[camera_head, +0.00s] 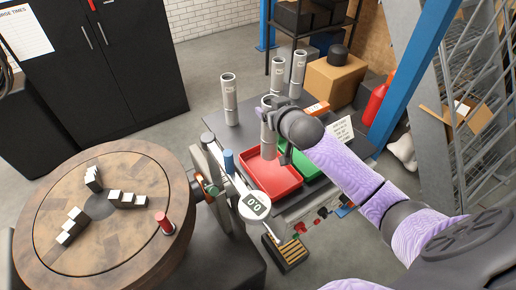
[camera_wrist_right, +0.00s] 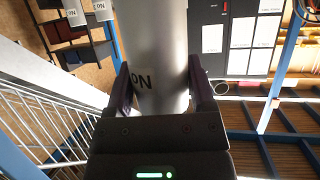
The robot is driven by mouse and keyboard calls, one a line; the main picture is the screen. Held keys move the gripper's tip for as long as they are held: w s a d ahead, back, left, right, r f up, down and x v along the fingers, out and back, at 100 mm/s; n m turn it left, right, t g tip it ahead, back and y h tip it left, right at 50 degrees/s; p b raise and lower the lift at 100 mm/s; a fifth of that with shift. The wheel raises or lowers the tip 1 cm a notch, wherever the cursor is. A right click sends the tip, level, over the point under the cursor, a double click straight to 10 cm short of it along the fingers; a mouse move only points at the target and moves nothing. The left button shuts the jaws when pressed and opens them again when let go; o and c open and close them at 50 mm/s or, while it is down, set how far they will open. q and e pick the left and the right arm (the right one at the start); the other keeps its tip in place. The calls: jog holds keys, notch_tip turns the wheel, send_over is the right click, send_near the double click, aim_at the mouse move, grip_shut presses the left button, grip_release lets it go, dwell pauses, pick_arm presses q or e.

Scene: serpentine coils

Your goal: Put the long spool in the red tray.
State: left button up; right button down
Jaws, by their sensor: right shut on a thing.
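My right gripper (camera_head: 277,128) is shut on a silver-grey spool (camera_head: 267,137), which stands upright in its jaws. I cannot tell the height of that end over the tray. Other similar grey spools stand behind: one at left (camera_head: 230,103), two further back (camera_head: 298,68) (camera_head: 278,76). My left gripper is not in view.
A green tray (camera_head: 312,172) adjoins the red one on the right. A round wooden table (camera_head: 65,190) with metal blocks is at left. A white sign (camera_head: 340,130) stands at right.

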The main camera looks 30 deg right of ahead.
aim_at(274, 136)
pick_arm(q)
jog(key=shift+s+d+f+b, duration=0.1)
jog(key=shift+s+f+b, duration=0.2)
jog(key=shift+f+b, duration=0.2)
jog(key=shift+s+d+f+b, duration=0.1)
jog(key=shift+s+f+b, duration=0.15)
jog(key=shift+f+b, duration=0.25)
pick_arm(e)
jog(key=f, duration=0.7)
jog(key=shift+s+d+f, duration=0.1)
jog(key=shift+s+f, duration=0.1)
jog(key=shift+f, duration=0.1)
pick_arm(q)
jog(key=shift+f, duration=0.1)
pick_arm(e)
jog(key=shift+f, duration=0.15)
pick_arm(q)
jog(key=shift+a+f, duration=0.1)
pick_arm(e)
grip_release()
